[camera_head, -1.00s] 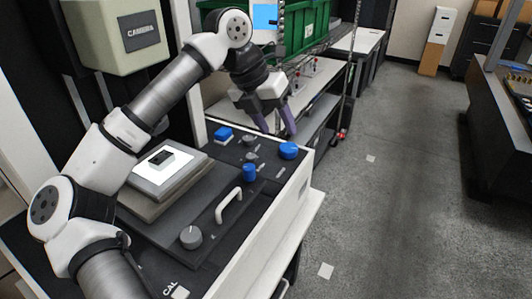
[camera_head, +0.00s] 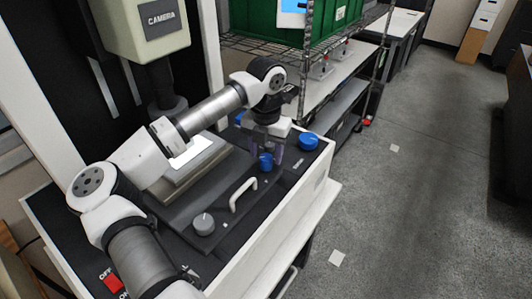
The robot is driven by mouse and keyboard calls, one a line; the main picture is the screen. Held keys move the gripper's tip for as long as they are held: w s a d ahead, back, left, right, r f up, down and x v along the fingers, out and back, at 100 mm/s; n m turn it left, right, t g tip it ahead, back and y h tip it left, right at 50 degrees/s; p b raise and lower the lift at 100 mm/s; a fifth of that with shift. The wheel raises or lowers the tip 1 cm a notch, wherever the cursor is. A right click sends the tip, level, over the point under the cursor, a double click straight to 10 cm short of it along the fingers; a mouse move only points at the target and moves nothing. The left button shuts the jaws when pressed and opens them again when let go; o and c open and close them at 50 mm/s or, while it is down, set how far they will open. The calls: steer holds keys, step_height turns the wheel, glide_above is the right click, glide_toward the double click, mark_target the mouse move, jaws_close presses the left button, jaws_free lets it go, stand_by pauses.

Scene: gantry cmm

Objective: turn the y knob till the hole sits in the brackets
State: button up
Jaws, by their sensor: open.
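My gripper (camera_head: 266,156) points down over the machine's dark control panel, its purple fingers apart. A small blue knob (camera_head: 265,161) shows between or just in front of the fingertips; I cannot tell whether they touch it. A larger blue knob (camera_head: 307,141) stands to the right, near the panel's far corner. A grey knob (camera_head: 203,224) stands nearer, left of a white handle. I cannot read a label showing which is the y knob. The bright stage plate (camera_head: 192,150) is partly hidden by my arm; the hole and brackets cannot be made out.
The white handle (camera_head: 243,193) rises from the panel near my gripper. The camera housing (camera_head: 145,27) hangs above the stage at upper left. A wire rack with a green bin (camera_head: 268,20) stands behind. A red switch (camera_head: 109,279) is at the near left.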

steer(key=shift+f, duration=1.3)
steer(key=c, duration=1)
steer(key=shift+o, duration=0.2)
steer(key=shift+f, duration=0.1)
